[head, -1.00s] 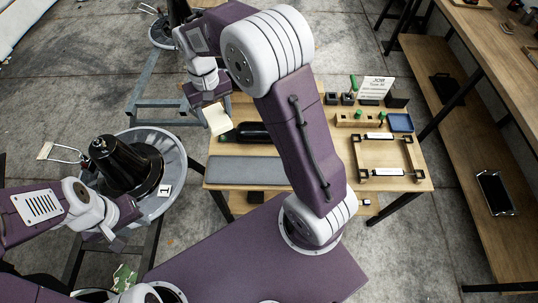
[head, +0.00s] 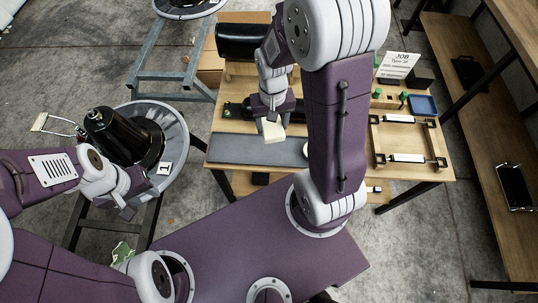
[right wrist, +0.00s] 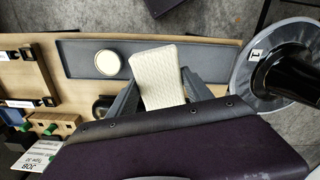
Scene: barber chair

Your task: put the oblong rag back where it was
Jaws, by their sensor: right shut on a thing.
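The oblong rag (head: 273,132) is a cream, textured cloth. My right gripper (head: 270,118) is shut on it and holds it over the long grey tray (head: 232,148) on the wooden table. In the right wrist view the rag (right wrist: 158,78) sticks out between the two fingers, its far end over the tray (right wrist: 205,57). A round cream disc (right wrist: 108,62) lies on the tray to the left of the rag. My left gripper (head: 127,211) hangs empty near the round stand at left; its jaw opening is too small to make out.
A black cone (head: 122,140) stands on a round grey stand (head: 172,130) at left. A black cylinder (head: 242,42) is behind the table. The blue tray (head: 422,104), a job card (head: 398,64) and a white-barred frame (head: 407,157) occupy the table's right side.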

